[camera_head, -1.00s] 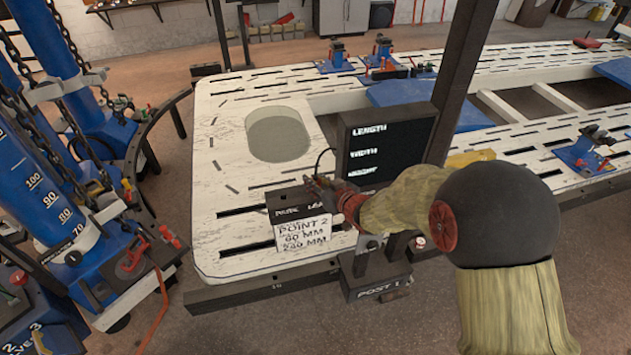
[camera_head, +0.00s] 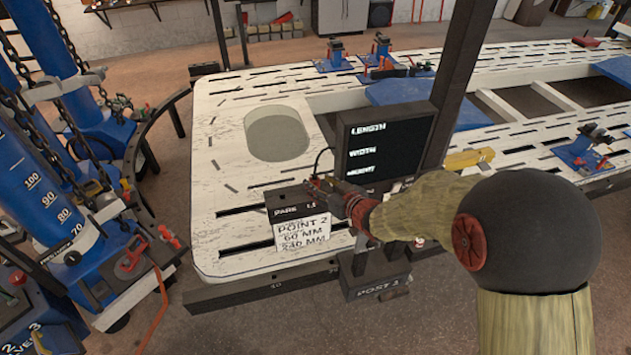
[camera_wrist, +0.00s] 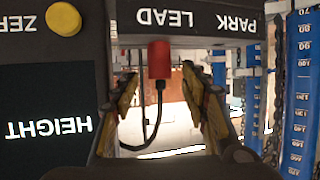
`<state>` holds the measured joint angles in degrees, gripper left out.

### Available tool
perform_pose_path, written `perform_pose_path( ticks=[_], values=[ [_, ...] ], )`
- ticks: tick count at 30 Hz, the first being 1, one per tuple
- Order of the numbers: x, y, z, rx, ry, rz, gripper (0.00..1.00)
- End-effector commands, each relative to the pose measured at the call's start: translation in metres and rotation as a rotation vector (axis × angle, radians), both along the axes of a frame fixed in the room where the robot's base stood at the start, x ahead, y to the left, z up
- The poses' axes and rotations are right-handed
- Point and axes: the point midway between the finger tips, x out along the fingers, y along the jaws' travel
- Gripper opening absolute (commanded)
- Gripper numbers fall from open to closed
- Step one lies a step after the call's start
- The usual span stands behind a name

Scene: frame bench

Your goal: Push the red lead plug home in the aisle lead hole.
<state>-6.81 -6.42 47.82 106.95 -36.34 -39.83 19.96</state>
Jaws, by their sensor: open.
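The red lead plug (camera_wrist: 158,58) shows in the wrist view, upside down there, at the edge of a dark box (camera_wrist: 215,22) lettered PARK LEAD. A black cable runs from the plug. My gripper (camera_wrist: 159,80) is open, with one finger on each side of the plug in this view. Gaps show on both sides, and I cannot tell how deep the plug lies between the fingers. In the head view my gripper (camera_head: 318,185) is at the box's top right, and the plug cannot be made out. I cannot pick out the aisle lead hole in either view.
A dark display (camera_head: 388,145) stands close behind my gripper. A white card (camera_head: 302,233) reading POINT 2 is on the front of the box. A dark POST 1 block (camera_head: 375,285) sits at the bench's front edge. The white bench top (camera_head: 230,150) is clear at left.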

Motion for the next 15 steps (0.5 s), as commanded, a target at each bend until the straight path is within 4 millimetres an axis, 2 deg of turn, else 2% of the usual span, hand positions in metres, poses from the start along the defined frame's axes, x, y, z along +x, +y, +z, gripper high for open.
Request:
perform_pose_path(
  ticks=[6,15],
  values=[
    [-0.036,-0.022,0.018,0.000,-0.001,-0.003,0.45],
    [-0.063,-0.038,0.030,0.000,0.000,-0.001,0.45]
  ],
)
